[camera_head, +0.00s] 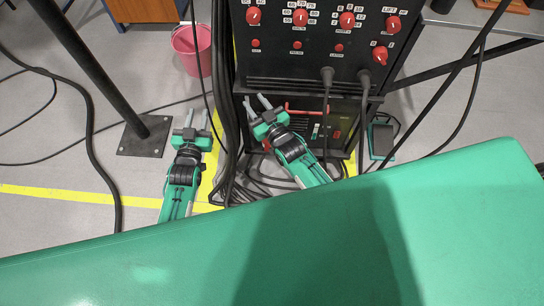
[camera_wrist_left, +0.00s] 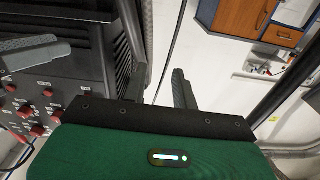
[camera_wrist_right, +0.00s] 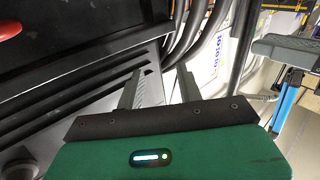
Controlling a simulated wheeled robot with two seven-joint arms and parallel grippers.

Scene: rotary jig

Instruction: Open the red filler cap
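I cannot pick out the red filler cap for certain. In the head view a small red patch (camera_head: 267,145) shows beside my right gripper, mostly hidden by it. A red bar handle (camera_head: 305,111) crosses the cabinet's lower unit. A rounded red part (camera_wrist_right: 8,30) is cut off in the right wrist view's upper left corner. My right gripper (camera_head: 256,103) is open and empty in front of the cabinet's lower left; its fingers (camera_wrist_right: 160,88) stand apart in its wrist view. My left gripper (camera_head: 197,120) is open and empty over the floor, left of the cabinet.
The black cabinet (camera_head: 300,70) carries several red knobs and two plugged cables. Thick black hoses (camera_head: 224,90) run down its left side. A pink bucket (camera_head: 190,50) stands behind my left gripper. A black post base (camera_head: 146,136) is farther left. A green surface (camera_head: 470,220) fills the foreground.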

